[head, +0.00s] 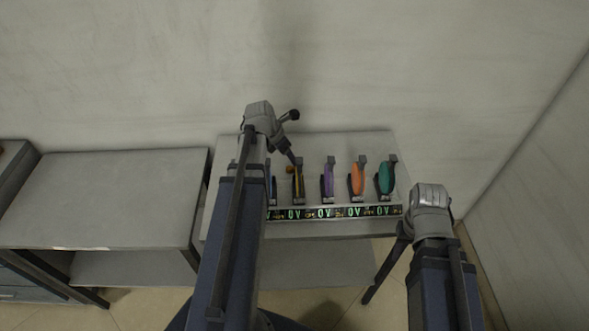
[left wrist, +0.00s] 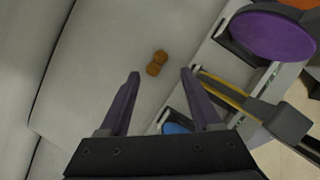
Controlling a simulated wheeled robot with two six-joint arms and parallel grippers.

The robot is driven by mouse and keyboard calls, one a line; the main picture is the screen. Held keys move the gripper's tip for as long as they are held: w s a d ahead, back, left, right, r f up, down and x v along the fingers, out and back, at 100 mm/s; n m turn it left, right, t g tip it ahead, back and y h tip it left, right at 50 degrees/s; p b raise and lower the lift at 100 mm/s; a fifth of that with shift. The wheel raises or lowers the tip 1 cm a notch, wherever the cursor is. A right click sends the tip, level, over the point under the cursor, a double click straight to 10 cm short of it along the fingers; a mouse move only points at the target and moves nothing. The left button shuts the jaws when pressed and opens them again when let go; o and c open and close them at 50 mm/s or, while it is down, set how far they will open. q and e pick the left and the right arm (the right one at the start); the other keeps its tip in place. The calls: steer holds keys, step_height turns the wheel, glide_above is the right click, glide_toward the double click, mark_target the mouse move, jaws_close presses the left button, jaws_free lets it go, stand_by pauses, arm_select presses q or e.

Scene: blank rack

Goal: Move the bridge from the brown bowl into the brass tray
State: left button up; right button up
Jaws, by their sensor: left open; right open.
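I cannot make out a brown bowl, a brass tray or a bridge by those names in either view. A small brown two-lobed piece (left wrist: 157,62) lies on the grey table top, left of the row of coloured discs; it also shows in the head view (head: 290,169). My left gripper (left wrist: 160,73) is open and empty, its two fingers apart on either side of the brown piece in the picture. In the head view my left gripper (head: 291,150) is over the table's left part, partly hidden by its arm. My right gripper (head: 404,232) is by the table's front right corner, its fingers hardly visible.
A rack on the table holds upright discs: purple (head: 328,180), orange (head: 357,179) and green (head: 385,178), with a yellow-edged one (head: 299,182) beside them. A lit display strip (head: 340,212) runs along the front. A bare grey table (head: 110,195) stands left.

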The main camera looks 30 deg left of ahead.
mark_target(293, 169)
arm_select(q)
steer(key=shift+b+x, duration=3.4)
steer(key=shift+x, duration=0.5)
steer(key=shift+r, duration=0.15)
steer(key=shift+c, duration=0.4)
jaws_close()
